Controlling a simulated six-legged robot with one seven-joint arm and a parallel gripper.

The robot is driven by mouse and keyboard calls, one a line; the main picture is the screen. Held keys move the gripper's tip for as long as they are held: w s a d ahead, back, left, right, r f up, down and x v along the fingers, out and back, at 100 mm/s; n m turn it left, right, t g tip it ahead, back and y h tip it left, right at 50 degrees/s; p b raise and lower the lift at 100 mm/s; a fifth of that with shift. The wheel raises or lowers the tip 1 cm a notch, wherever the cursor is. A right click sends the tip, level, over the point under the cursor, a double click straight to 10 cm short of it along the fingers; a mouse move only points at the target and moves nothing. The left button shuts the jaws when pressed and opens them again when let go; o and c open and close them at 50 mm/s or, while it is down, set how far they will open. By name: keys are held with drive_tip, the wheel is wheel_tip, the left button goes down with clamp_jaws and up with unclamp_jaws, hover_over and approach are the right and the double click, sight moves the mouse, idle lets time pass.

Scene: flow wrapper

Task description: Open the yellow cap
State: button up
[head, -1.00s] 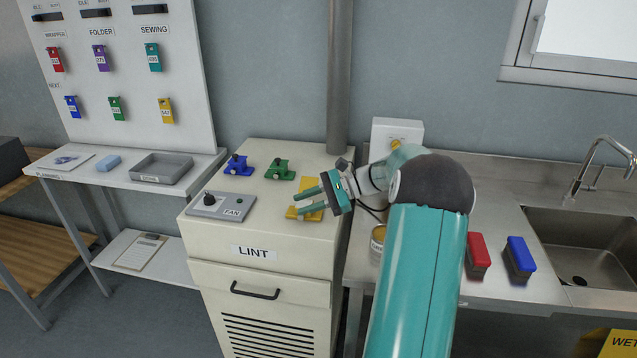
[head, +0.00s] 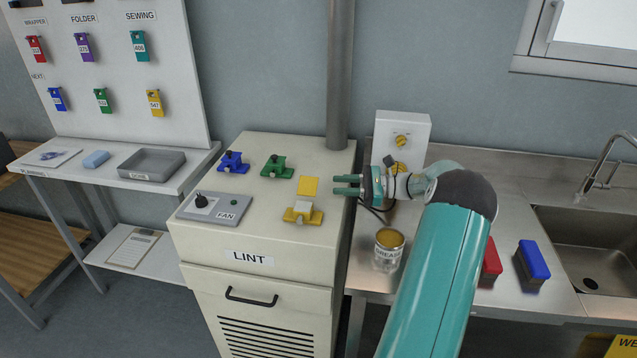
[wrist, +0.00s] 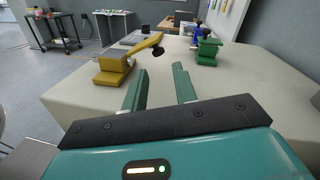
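The yellow cap (head: 309,187) stands tilted up on its yellow base (head: 302,216) at the right of the lint cabinet's top. In the wrist view the yellow cap (wrist: 149,44) angles up and away from its base (wrist: 113,71), with a dark knob at its raised end. My gripper (head: 345,185) is just right of the cap, apart from it. In the wrist view my gripper (wrist: 160,80) has its two fingers apart with nothing between them.
Blue (head: 233,163) and green (head: 277,167) closed caps sit further left on the cabinet top (head: 262,205), behind a fan switch box (head: 214,207). A grease tin (head: 388,250) stands on the steel counter under my arm.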

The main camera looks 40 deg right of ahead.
sight(308, 188)
drive_tip(key=x, duration=0.7)
drive_tip(key=shift+s+a, duration=0.2)
clamp_jaws()
